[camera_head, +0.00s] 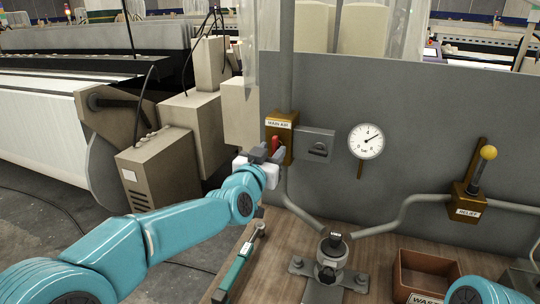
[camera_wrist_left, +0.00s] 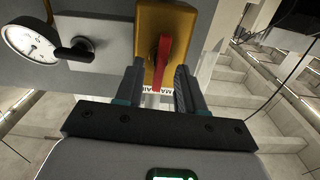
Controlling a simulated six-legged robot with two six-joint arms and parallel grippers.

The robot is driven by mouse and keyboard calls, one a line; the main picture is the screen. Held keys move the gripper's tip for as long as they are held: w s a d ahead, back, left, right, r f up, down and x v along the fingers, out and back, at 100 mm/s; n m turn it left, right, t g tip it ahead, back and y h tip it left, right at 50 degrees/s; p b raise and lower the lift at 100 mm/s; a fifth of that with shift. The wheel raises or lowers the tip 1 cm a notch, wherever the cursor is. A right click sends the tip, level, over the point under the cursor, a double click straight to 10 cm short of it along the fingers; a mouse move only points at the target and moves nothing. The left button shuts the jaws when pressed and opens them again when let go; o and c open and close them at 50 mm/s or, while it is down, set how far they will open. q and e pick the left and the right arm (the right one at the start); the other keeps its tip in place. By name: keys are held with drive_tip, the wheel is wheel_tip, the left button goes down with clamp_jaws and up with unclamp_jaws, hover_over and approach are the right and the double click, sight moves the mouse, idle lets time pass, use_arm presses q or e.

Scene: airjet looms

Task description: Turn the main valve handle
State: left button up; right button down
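The main valve is a brass-yellow block (camera_head: 283,129) on the grey panel, labelled MAIN AIR. Its red handle (camera_head: 275,145) shows at the block's left side, partly hidden by my left gripper (camera_head: 262,155). In the left wrist view, which is upside down, the red handle (camera_wrist_left: 162,55) stands lengthwise on the yellow block (camera_wrist_left: 178,22). My left gripper (camera_wrist_left: 157,85) has its fingers apart, one on each side of the handle's near end. Gaps show between the handle and both fingers. My right gripper is out of view.
A pressure gauge (camera_head: 366,141) and a small grey box with a black knob (camera_head: 315,145) are right of the valve. A relief valve with a yellow ball lever (camera_head: 488,152) is farther right. A fitting (camera_head: 331,253), a green tool (camera_head: 238,264) and a brown bin (camera_head: 425,268) are on the wooden bench.

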use_arm(q)
drive_tip(key=shift+s+a+f+b, duration=0.1)
drive_tip(key=shift+s+f+b, duration=0.05)
drive_tip(key=shift+s+b, duration=0.2)
drive_tip(key=b+v, duration=0.2)
drive_tip(key=v, duration=0.3)
drive_tip(key=shift+s, duration=0.1)
